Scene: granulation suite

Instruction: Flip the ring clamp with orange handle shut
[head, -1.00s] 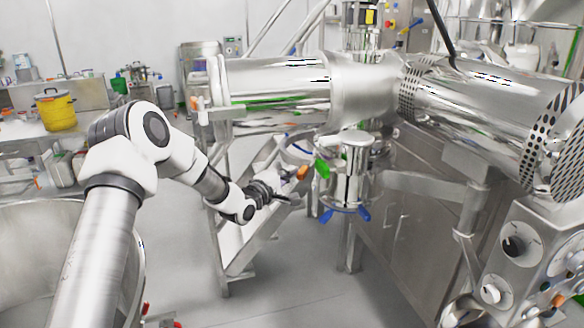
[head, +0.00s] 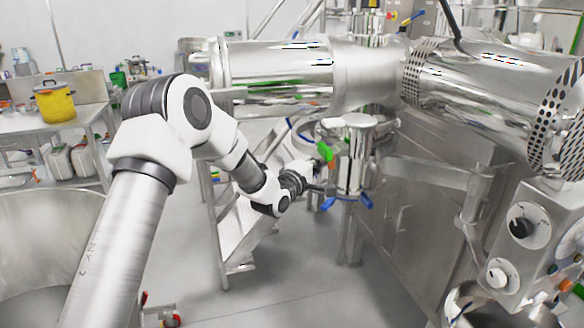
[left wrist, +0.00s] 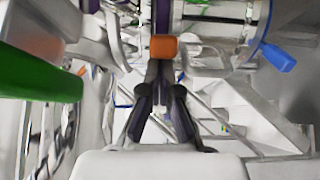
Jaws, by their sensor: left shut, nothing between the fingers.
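The orange handle (left wrist: 164,47) of the ring clamp shows in the left wrist view, straight ahead of my fingertips. It looks very near or touching them; I cannot tell which. My left gripper (head: 316,188) is shut and empty, left of the upright steel fitting (head: 352,160) under the horizontal cylinder. In the left wrist view its dark fingers (left wrist: 163,75) are together at the tips. The clamp's ring is not clear. My right gripper is out of view.
A green handle (head: 325,151) is just above my gripper and looms large in the left wrist view (left wrist: 40,75). Blue handles (head: 364,202) sit low on the fitting. The steel cylinder (head: 275,72) hangs above. Steel stairs (head: 232,220) stand behind; open floor lies below.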

